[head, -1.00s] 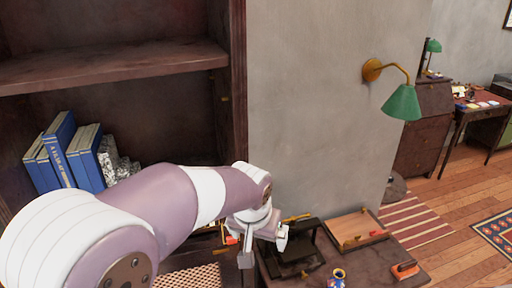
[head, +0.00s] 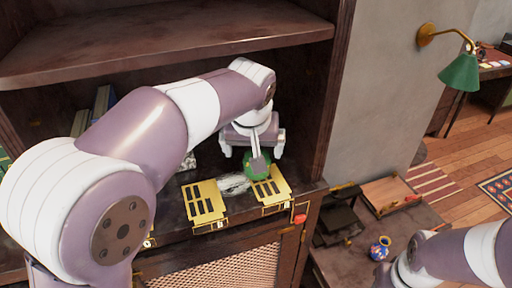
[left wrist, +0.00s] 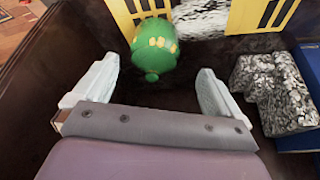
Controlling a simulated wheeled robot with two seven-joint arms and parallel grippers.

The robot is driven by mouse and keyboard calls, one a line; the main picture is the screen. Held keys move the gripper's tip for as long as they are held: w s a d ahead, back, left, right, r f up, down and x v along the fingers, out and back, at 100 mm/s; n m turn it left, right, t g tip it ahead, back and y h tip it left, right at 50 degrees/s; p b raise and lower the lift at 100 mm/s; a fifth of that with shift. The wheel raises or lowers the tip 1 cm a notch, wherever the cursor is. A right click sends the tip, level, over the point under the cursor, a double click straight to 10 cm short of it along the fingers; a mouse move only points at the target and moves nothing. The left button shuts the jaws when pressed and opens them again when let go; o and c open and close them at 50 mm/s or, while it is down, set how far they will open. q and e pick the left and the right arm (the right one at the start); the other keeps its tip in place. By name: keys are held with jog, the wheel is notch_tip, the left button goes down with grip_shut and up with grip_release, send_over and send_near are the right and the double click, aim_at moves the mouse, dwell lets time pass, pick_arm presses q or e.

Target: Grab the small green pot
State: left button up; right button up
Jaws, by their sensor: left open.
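The small green pot (head: 257,165) stands on the cabinet's dark shelf surface, below my left gripper. Part of the arm hides it in the head view. In the left wrist view the pot (left wrist: 153,48) is round and green with yellowish patches and a knob facing the camera. My left gripper (head: 252,150) is open and empty. In the left wrist view its two fingers (left wrist: 158,70) stand apart, with the pot just beyond them, between their lines and nearer the left finger. My right arm shows at the lower right of the head view, its jaws not clear.
Yellow slotted panels (head: 204,201) lie by the pot at the shelf's front. A speckled grey block (left wrist: 270,92) and a blue book (left wrist: 305,80) stand to the right in the left wrist view. A lower table holds a blue patterned vase (head: 380,248). An upper shelf board (head: 170,45) overhangs.

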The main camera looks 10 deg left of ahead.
aim_at(247, 169)
pick_arm(q)
jog(key=f+b, duration=0.3)
jog(key=f, duration=0.1)
jog(key=shift+w+d, duration=0.15)
jog(key=shift+d, duration=0.15)
jog(key=shift+w+a+f+p, duration=0.25)
jog(key=shift+w+f+p, duration=0.15)
jog(key=shift+w+f, duration=0.75)
jog(key=shift+s, duration=0.2)
jog(key=shift+s+d, duration=0.1)
jog(key=shift+s, duration=0.05)
jog(key=c, duration=1.2)
pick_arm(e)
jog(key=f, duration=0.2)
jog(key=shift+s+d+f, duration=0.25)
jog(key=shift+s+f, duration=0.05)
jog(key=shift+s, duration=0.1)
